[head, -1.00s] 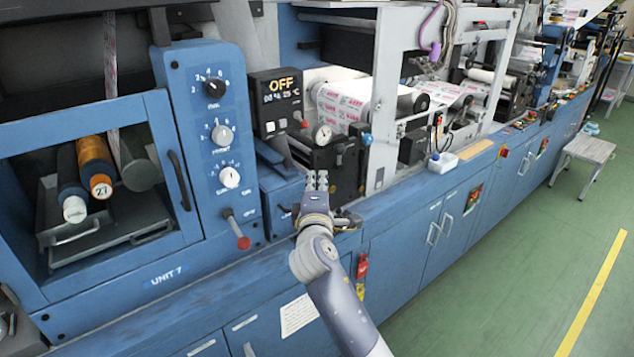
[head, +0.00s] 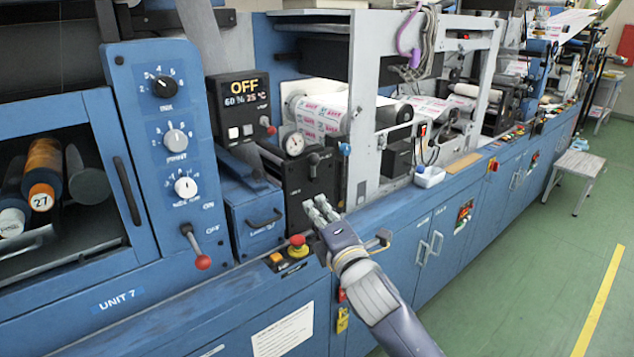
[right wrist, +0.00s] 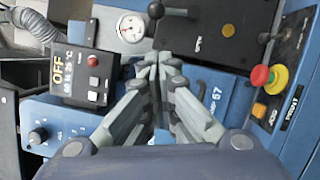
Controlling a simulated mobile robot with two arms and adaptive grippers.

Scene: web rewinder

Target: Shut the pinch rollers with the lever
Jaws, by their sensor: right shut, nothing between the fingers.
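My right gripper (head: 321,208) is shut and empty in front of the lower right part of a black panel (head: 318,182). Its fingers (right wrist: 158,70) are together in the right wrist view. A short dark-knobbed lever (head: 313,160) stands on this panel beside the round gauge (head: 292,143); a dark-knobbed lever also shows near the gauge in the right wrist view (right wrist: 156,10). Another lever, with a red knob (head: 203,262), sits under ON and OFF marks on the blue dial panel. I cannot tell which lever works the pinch rollers. The printed web roll (head: 322,112) lies behind the gauge. My left gripper is out of view.
A red emergency button (head: 298,242) and an orange button (head: 277,258) sit on the ledge left of my right gripper. A blue box with a handle (head: 255,218) juts out there. The display (head: 243,92) reads OFF.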

